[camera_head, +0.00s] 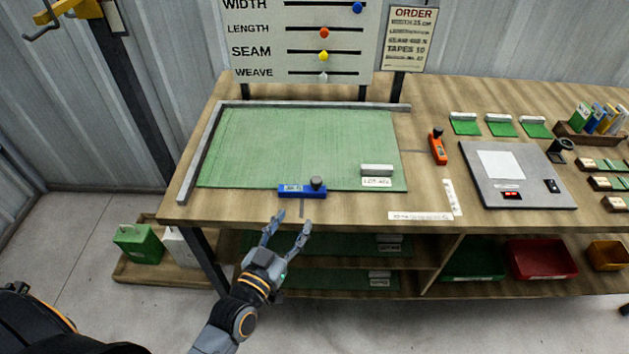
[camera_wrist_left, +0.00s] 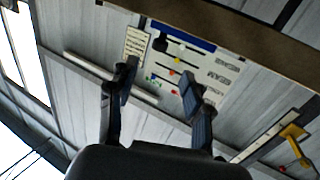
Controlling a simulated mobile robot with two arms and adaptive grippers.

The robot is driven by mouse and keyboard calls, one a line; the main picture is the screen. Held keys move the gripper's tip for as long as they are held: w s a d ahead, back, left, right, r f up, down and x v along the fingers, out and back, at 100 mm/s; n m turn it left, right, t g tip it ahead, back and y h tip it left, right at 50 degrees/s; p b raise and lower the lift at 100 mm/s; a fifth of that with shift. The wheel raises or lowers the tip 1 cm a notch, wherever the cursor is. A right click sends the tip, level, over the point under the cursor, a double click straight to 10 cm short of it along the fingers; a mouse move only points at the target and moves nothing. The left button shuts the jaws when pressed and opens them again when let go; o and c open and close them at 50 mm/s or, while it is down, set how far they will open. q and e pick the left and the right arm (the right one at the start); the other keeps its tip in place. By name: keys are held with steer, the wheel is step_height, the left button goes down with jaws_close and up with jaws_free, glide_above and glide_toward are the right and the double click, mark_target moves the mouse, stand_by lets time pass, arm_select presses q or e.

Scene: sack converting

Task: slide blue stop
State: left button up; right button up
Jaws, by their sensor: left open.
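The blue stop (camera_head: 301,191) is a small blue block with a dark round knob. It sits at the front edge of the green mat (camera_head: 290,145) on the wooden bench, above a short dark slot line. My left gripper (camera_head: 290,220) is open and empty, just in front of the bench edge and slightly below and left of the stop, apart from it. In the left wrist view my open fingers (camera_wrist_left: 158,85) frame the slider board (camera_wrist_left: 195,70), with a blue strip at its top; I cannot tell whether that strip is the stop. My right gripper is not in view.
An orange stop (camera_head: 438,148) stands right of the mat. A white-labelled block (camera_head: 376,170) lies on the mat's front right. A grey rail (camera_head: 200,150) borders the mat's left and back. A grey scale-like plate (camera_head: 515,185) is further right. Shelves with bins (camera_head: 541,259) lie below.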

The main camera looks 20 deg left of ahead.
mark_target(314, 185)
arm_select(q)
steer(key=w, duration=0.4)
steer(key=w+d+p, duration=0.1)
steer(key=w, duration=0.9)
steer(key=shift+d+r+p, duration=0.2)
steer(key=shift+r+p, duration=0.05)
steer(key=shift+p, duration=0.15)
steer(key=shift+s, duration=0.1)
jaws_close()
